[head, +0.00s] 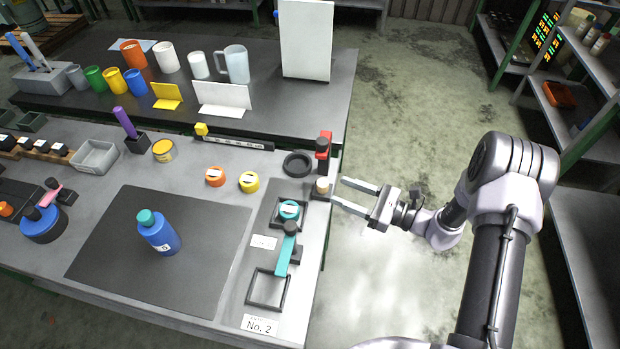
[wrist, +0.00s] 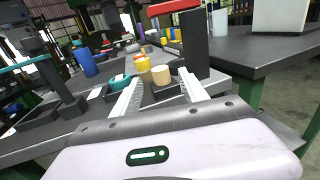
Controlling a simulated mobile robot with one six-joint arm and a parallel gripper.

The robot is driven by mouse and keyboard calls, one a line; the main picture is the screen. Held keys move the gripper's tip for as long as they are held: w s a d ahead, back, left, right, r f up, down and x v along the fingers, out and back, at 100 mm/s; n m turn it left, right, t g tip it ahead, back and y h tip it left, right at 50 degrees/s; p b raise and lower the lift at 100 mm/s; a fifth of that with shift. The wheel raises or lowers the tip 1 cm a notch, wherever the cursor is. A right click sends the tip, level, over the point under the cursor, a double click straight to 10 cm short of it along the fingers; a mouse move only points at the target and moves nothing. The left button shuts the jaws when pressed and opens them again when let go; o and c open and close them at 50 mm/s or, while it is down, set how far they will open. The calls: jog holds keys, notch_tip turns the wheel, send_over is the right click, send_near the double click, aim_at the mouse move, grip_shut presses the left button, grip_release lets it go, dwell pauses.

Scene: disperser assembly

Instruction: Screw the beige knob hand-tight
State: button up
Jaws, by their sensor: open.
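The beige knob (head: 322,185) sits on a small dark base at the right edge of the near workbench, just below a red-topped black fixture. In the wrist view the beige knob (wrist: 161,75) is beyond the fingertips, roughly between them in the picture. My gripper (head: 353,193) is open and empty, to the right of the knob in the head view, its two fingers pointing at it. The fingers also show in the wrist view (wrist: 160,90), apart from the knob. How far the knob is screwed in cannot be seen.
The red-topped black fixture (head: 323,153) stands close behind the knob. A teal-armed fixture (head: 288,250) and a teal cap (head: 289,210) stand nearer the front. A black ring (head: 298,164) lies left. A blue bottle (head: 159,234) stands on the dark mat (head: 110,260). Floor right of the bench is clear.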

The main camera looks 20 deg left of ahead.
aim_at(323, 186)
jog(key=b+x, duration=0.1)
jog(key=x, duration=0.8)
jog(key=shift+a+b, duration=0.3)
jog(key=shift+b, duration=0.05)
